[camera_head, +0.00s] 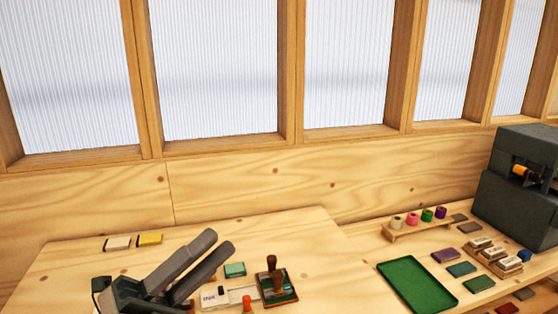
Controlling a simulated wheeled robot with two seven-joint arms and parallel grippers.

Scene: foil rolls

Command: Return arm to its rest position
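My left gripper (221,241) comes in at the lower left of the head view, over the wooden table. Its two long dark fingers point up and to the right, side by side with a gap between them. I see nothing held between them. The hand's body is cut off by the bottom edge. The fingers are left of a small green pad (235,270) and a stamp with a brown handle (272,266). My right gripper is not in view.
A rack (408,231) holds several coloured foil rolls. A green tray (417,284) lies in front of it. A dark machine (518,205) with an orange roll stands at the far right. White and yellow blocks (150,238) lie at the back left. Windows line the wall.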

